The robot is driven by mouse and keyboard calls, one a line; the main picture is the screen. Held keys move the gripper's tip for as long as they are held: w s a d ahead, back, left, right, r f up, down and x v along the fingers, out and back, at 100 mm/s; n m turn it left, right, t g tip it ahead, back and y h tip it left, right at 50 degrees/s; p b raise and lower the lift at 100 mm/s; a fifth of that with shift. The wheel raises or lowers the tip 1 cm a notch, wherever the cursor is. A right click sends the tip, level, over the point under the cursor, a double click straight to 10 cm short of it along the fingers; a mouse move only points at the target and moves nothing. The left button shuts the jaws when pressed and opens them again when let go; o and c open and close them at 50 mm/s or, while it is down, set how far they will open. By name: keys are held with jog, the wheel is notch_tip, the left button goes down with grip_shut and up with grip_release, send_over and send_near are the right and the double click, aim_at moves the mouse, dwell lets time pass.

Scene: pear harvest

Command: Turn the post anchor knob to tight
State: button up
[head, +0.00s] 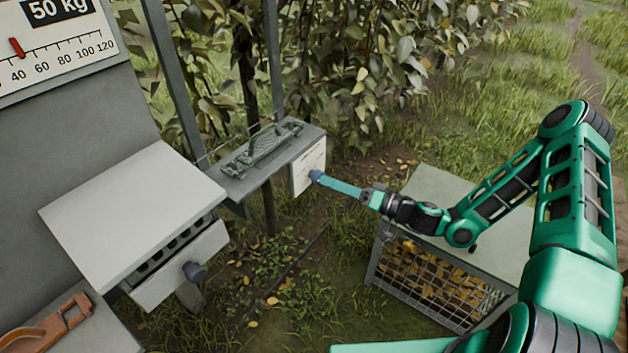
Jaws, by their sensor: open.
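A blue-grey knob (315,176) sits on the white marked plate (308,166) at the right end of a grey bracket (240,172) by the posts. I take it to be the post anchor knob; the plate's markings are too small to read. My gripper (324,180) reaches in from the right with its teal fingers pointing left at this knob. The fingertips are at the knob, open; I cannot tell whether they touch it. The fingers partly hide the knob, and its turned position does not show.
A grey-green ridged clamp (262,146) lies on the bracket. A weighing scale stands at left, with a flat pan (135,215) and another dark knob (194,271). A mesh crate (432,285) with yellow leaves stands below my arm. An orange-handled tool (48,325) lies lower left.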

aim_at(316, 176)
jog(key=shift+x, duration=1.55)
jog(key=shift+w+d, duration=0.15)
